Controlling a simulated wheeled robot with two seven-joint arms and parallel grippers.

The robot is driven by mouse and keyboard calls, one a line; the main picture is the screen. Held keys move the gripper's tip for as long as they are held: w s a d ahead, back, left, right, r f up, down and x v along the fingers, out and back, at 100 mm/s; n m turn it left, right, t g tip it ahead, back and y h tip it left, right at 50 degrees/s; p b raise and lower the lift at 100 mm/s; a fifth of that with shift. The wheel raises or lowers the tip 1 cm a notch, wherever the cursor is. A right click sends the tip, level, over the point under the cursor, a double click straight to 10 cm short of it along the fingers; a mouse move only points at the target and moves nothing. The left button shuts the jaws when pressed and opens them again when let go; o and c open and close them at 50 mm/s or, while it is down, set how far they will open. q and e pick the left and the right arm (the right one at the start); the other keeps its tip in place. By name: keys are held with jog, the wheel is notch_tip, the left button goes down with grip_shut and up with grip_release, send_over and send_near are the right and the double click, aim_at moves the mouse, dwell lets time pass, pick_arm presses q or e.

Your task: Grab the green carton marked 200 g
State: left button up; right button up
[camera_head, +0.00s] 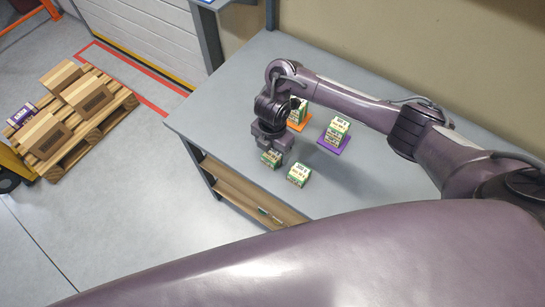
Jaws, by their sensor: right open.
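Several small green and cream cartons are on the grey table. One carton (271,160) is right at my right gripper (272,152), partly hidden by it. A second carton (299,175) stands just to the right, apart from the gripper. Another carton (298,110) is on an orange pad, partly behind my arm. Cartons (337,130) are stacked on a purple pad. The printed marks are too small to tell which carton reads 200 g. My right gripper points down and is open; its fingertips are hard to make out. My left gripper is not in view.
The grey table (215,110) has free room left of the cartons and at its front right. The orange pad (299,126) and purple pad (333,148) lie behind. A wooden shelf (235,185) is under the front edge. A pallet (100,125) with boxes stands on the floor at left.

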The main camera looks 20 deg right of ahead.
aim_at(272, 154)
jog(key=f, duration=0.3)
jog(key=shift+w+d+p, duration=0.15)
jog(key=shift+w+p, duration=0.05)
jog(key=shift+p, duration=0.15)
jog(key=shift+f, duration=0.45)
jog(key=c, duration=1.2)
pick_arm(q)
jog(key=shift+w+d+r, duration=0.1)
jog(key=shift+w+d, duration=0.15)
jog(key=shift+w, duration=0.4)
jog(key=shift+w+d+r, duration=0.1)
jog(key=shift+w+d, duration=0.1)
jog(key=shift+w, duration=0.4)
